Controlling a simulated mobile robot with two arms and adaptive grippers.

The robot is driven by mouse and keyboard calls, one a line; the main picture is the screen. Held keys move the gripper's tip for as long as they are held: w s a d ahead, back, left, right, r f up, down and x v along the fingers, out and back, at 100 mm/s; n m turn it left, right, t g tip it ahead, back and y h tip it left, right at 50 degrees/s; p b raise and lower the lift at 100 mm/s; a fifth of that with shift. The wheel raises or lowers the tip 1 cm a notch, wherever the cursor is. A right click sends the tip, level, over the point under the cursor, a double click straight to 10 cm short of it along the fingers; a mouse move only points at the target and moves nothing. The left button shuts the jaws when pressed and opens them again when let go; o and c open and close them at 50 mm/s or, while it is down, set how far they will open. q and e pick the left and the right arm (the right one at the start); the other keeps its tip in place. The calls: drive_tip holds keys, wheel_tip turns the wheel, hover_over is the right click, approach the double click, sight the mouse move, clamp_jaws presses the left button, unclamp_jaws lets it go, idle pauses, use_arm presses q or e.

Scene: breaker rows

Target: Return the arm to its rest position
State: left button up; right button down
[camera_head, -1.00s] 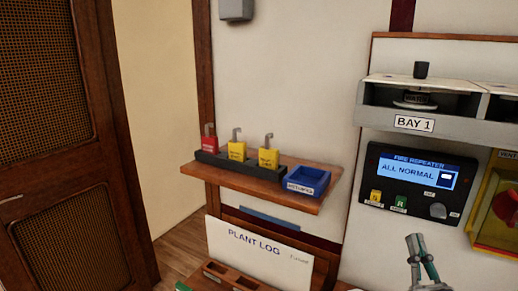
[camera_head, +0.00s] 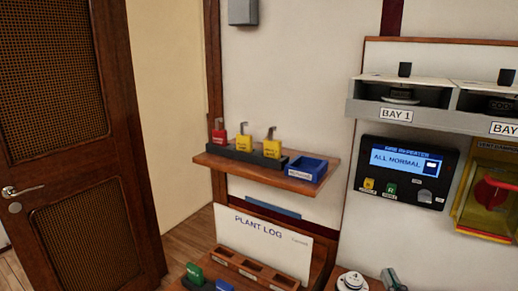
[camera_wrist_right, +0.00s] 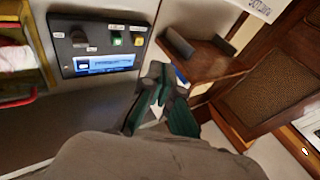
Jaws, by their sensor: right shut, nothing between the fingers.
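My right gripper (camera_head: 392,281) shows at the bottom edge of the head view, right of centre, with only a small grey-green part in the frame. In the right wrist view its green and grey fingers (camera_wrist_right: 160,92) are together and hold nothing. It is in front of the wall, below the fire repeater panel (camera_head: 405,172), apart from it. The panel reads ALL NORMAL and also shows in the right wrist view (camera_wrist_right: 98,45). My left gripper is not in view.
A wooden shelf (camera_head: 240,170) carries red and yellow padlocks and a blue tray (camera_head: 307,168). Below are the plant log board (camera_head: 262,240) and a wooden rack (camera_head: 255,268). A round white item (camera_head: 350,281) is left of the gripper. A door (camera_head: 75,150) stands at left.

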drive_tip(key=s+a+f+g, duration=0.3)
drive_tip(key=s+f+g, duration=0.2)
drive_tip(key=f, duration=0.3)
drive_tip(key=s+a+f+g, duration=0.2)
drive_tip(key=s+f+g, duration=0.25)
drive_tip(key=f, duration=0.35)
drive_tip(key=s+a+f+g+h, duration=0.1)
drive_tip(key=s+f+g, duration=0.25)
drive_tip(key=s, duration=0.45)
drive_tip(key=s+a+f+g, duration=0.1)
drive_tip(key=s+f+g, duration=0.25)
drive_tip(key=s, duration=0.35)
wheel_tip(320, 180, down, 26)
drive_tip(key=s+n+g, duration=0.1)
drive_tip(key=g, duration=0.1)
drive_tip(key=s+d+f+b, duration=0.1)
drive_tip(key=s+d+f, duration=0.2)
drive_tip(key=s+f, duration=1.3)
drive_tip(key=shift+s+d+f+g, duration=0.2)
drive_tip(key=shift+s+f+g, duration=0.2)
drive_tip(key=shift+f, duration=0.15)
